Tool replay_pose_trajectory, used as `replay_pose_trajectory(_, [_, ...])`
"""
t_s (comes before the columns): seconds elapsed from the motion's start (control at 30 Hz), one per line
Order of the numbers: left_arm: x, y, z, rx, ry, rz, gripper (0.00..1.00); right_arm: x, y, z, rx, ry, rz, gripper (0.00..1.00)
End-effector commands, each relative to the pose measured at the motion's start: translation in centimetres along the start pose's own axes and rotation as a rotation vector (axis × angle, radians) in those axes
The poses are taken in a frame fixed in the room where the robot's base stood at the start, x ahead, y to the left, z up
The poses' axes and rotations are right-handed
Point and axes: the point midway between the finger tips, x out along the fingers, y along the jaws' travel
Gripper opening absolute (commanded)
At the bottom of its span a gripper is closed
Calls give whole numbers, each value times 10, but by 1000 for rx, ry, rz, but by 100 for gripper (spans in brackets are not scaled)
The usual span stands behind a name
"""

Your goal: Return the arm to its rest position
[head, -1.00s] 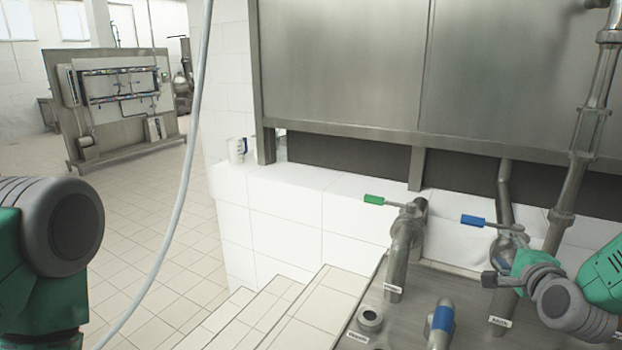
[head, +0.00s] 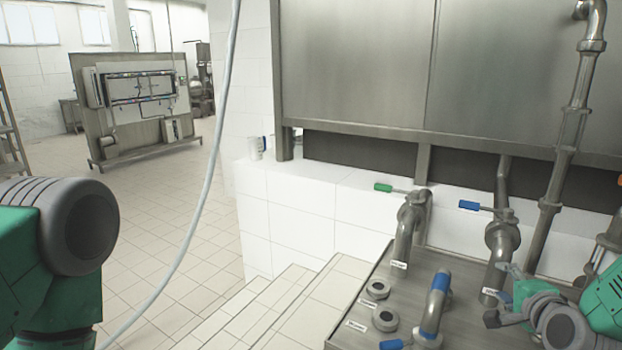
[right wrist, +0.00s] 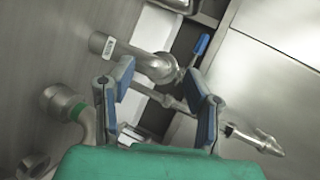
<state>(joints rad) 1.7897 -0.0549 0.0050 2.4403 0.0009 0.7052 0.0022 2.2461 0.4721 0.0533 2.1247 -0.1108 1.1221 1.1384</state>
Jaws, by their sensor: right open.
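My right gripper (head: 500,296) is at the lower right of the head view, in front of the right pipe and below its blue-handled valve (head: 503,216). It is open and holds nothing. In the right wrist view its two blue-padded fingers (right wrist: 160,95) stand apart, with pipework behind them. The blue handle (right wrist: 201,46) shows beyond the fingers there. A large grey and green joint of my left arm (head: 80,230) fills the left edge of the head view. My left gripper is out of the picture.
A green-handled valve (head: 412,197) and a bent pipe with a blue band (head: 436,304) stand left of my right gripper on the metal counter (head: 350,312). A tall steel pipe (head: 569,125) rises behind. A pale hose (head: 206,165) hangs in front of the tiled floor.

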Motion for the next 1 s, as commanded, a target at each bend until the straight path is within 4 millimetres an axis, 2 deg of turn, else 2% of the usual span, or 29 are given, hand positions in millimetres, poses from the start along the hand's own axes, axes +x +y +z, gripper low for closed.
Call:
replay_pose_trajectory(0.27, [0,0,0,-1,-1,0,31,-28,78,41,-290,-114,197,44])
replay_pose_trajectory(0.37, [0,0,1,-1,-1,0,31,-46,119,57,-437,-187,294,44])
replay_pose_trajectory(0.47, [0,0,1,0,-1,0,31,-75,168,76,-623,-296,410,44])
replay_pose_trajectory(0.6, [0,0,0,0,-1,0,31,-136,241,95,-917,-508,577,44])
replay_pose_trajectory(0.7, [0,0,0,0,-1,0,31,-184,282,102,-1103,-675,671,44])
replay_pose_trajectory(0.8, [0,0,0,0,-1,0,31,-231,315,103,-1264,-848,747,44])
replay_pose_trajectory(0.93, [0,0,0,0,-1,0,31,-290,345,99,-1439,-1079,816,44])
replay_pose_trajectory(1.0, [22,0,1,0,1,0,31,-277,364,102,-1434,-1063,807,44])
